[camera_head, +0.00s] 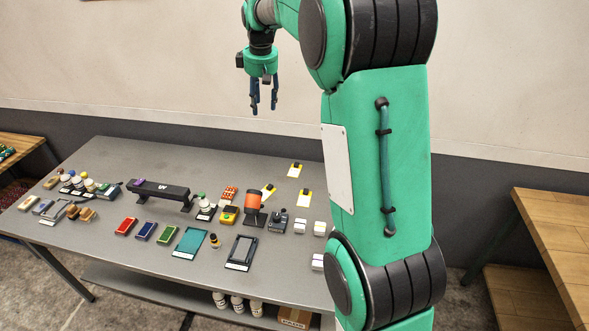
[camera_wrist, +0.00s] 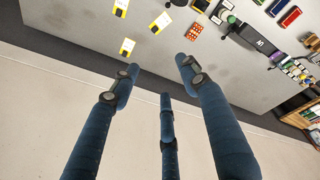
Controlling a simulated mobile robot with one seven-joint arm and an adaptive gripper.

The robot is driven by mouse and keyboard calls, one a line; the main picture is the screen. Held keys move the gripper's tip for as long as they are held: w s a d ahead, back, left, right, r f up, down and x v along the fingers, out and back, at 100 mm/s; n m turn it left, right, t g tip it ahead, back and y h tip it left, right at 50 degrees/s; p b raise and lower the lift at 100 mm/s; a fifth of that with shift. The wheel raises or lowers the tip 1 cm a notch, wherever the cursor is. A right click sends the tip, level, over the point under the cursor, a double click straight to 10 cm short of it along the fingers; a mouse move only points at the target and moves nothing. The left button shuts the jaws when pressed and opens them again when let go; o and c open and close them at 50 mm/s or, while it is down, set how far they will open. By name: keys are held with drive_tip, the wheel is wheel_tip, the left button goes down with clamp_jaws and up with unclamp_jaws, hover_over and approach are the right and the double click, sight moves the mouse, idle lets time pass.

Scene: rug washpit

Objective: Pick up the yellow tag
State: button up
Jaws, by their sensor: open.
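Three similar yellow tags with white faces and a small black part lie on the grey table. In the head view, one tag (camera_head: 295,171) lies near the back edge, one (camera_head: 268,191) is left of it and nearer the front, and one (camera_head: 304,199) is nearer the front beside my arm. They also show at the top of the wrist view: one (camera_wrist: 127,48), another (camera_wrist: 160,23) and a third (camera_wrist: 120,7). My gripper (camera_head: 263,106) is open and empty, pointing down, high above and apart from the tags. Its three blue fingers (camera_wrist: 160,88) are spread in the wrist view.
The grey table (camera_head: 130,255) also holds an orange-and-black device (camera_head: 254,203), a red-orange patterned block (camera_head: 230,193), a black long scale-like bar (camera_head: 160,190), and several small boxes and bottles. A wall stands behind it. A wooden bench (camera_head: 555,240) is at right.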

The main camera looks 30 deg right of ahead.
drive_tip(key=w+d+f, duration=0.6)
drive_tip(key=n+g+p, duration=0.1)
drive_tip(key=n+g, duration=0.1)
drive_tip(key=n, duration=0.1)
hover_over(296, 164)
wheel_tip(296, 164, down, 26)
drive_tip(key=shift+d+f+y, duration=0.2)
drive_tip(key=shift+d+y, duration=0.1)
drive_tip(key=shift+s+f, duration=0.1)
drive_tip(key=shift+f, duration=0.05)
drive_tip(key=shift+f+b, duration=0.3)
drive_tip(key=shift+f, duration=3.85)
drive_tip(key=shift+f, duration=0.1)
drive_tip(key=shift+a+f+b, duration=0.15)
drive_tip(key=shift+f+b, duration=0.15)
drive_tip(key=shift+f, duration=2.2)
